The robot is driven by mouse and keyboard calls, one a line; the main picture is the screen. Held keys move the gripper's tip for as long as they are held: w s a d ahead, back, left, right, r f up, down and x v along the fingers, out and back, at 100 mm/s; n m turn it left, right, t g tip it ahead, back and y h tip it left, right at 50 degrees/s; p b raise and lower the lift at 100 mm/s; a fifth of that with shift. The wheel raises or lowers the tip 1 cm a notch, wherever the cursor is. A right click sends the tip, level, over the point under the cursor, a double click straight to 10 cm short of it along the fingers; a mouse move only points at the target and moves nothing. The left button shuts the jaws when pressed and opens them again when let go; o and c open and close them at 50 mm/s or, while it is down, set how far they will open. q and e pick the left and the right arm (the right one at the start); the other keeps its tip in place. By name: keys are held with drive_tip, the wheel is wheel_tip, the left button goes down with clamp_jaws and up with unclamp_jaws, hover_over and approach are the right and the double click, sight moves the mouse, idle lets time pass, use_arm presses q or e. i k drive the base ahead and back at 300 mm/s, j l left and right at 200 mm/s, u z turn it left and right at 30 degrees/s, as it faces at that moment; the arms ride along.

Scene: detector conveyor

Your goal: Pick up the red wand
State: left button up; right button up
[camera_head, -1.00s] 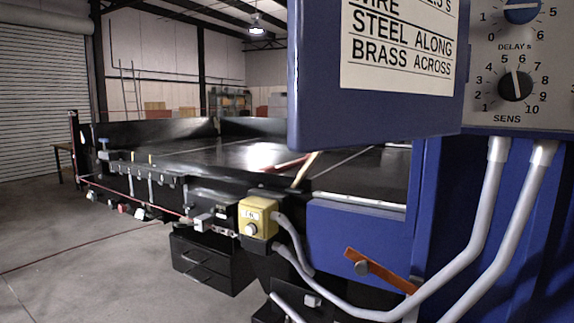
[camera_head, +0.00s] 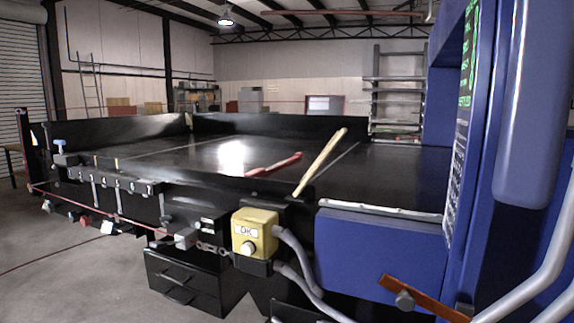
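A red wand (camera_head: 274,165) lies on the black conveyor table (camera_head: 200,157), near the middle of its top. It is thin and slanted, with its right end farther back. A pale wooden stick (camera_head: 320,163) stands out at a slant just to the right of the wand, its top leaning right. Neither of my grippers shows in the head view, so I cannot see what they hold.
A yellow button box (camera_head: 254,233) marked OK hangs on the near side. A blue housing (camera_head: 375,250) and a blue cabinet (camera_head: 470,150) stand at the right, with an orange lever (camera_head: 425,298) and grey conduits. Black drawers (camera_head: 187,282) sit below. Open floor lies at the left.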

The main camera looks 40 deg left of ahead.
sight(260, 173)
drive_tip(key=j+z, duration=0.25)
drive_tip(key=j, duration=0.45)
drive_tip(key=i+j+z, duration=0.1)
drive_tip(key=j+z, duration=0.15)
drive_tip(key=j, duration=0.45)
drive_tip(key=j+z, duration=0.25)
drive_tip(key=j, duration=0.45)
drive_tip(key=k+j+z, duration=0.25)
drive_tip(key=j, duration=0.4)
drive_tip(key=i, duration=0.05)
